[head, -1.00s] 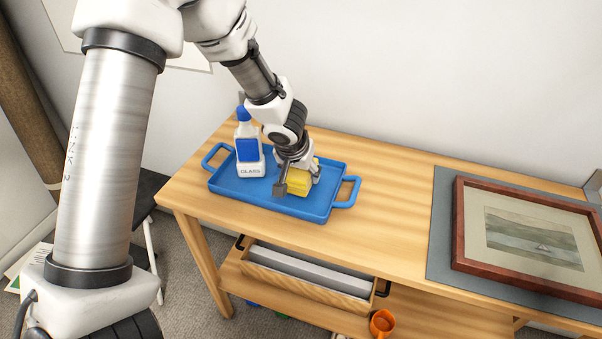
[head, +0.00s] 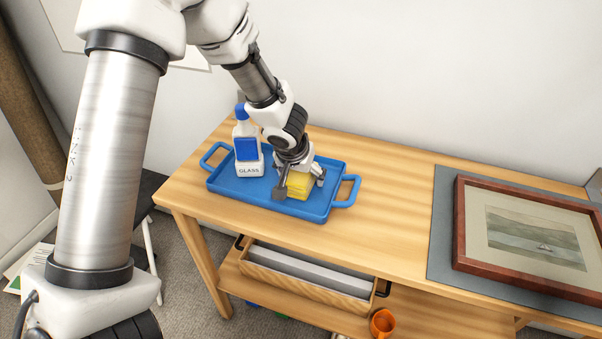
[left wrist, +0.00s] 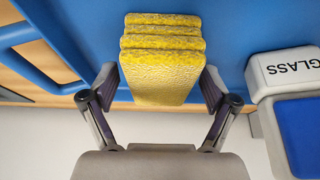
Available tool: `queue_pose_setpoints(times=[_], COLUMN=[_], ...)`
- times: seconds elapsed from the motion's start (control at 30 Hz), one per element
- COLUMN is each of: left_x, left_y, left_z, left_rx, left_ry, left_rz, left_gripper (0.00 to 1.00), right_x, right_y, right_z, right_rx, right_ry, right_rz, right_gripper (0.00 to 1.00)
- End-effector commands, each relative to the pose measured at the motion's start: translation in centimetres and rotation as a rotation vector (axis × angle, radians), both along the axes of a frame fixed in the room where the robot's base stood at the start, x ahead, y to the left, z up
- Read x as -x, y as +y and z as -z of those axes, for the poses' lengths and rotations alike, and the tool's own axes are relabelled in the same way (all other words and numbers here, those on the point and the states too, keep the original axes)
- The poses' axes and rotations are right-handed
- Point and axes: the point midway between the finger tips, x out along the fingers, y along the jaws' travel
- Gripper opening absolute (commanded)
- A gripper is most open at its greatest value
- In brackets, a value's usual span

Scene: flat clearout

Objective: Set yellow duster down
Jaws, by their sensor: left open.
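The yellow duster (head: 299,184) is a folded, block-like stack resting on the blue tray (head: 232,185), right of the glass cleaner bottle (head: 247,148). My left gripper (head: 299,182) is over the duster from above, with its fingers on either side. In the left wrist view the duster (left wrist: 163,58) sits between the two fingers of the gripper (left wrist: 160,88), which are spread open with gaps beside it. The bottle (left wrist: 285,72) shows close to the right there. My right gripper is in neither view.
The tray stands on a wooden table (head: 390,175) with bare wood to its right. A framed picture (head: 462,235) lies on a grey mat at the right. A lower shelf holds a wooden box (head: 300,283) and an orange cup (head: 382,322).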

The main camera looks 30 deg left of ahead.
Motion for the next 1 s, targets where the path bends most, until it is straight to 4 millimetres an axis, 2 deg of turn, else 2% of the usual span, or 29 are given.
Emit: queue_pose_setpoints(times=[0.3,0.43,0.6,1.0], left_x=[2.8,3.8,4.4,4.4], left_y=[-0.7,-0.9,-1.1,-1.1], left_z=[-7.8,-10.1,-11.0,-11.0], left_rx=[0.001,0.000,0.001,0.001], left_ry=[-0.005,-0.003,-0.001,-0.001], left_rz=[0.000,-0.001,0.000,0.000], left_gripper=[0.87,0.87,0.87,0.87], right_x=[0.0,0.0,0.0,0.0], right_y=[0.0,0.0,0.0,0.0], right_z=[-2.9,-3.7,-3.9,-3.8], right_rx=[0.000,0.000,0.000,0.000], right_ry=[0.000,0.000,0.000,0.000], right_rz=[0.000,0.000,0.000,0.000], right_gripper=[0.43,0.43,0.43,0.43])
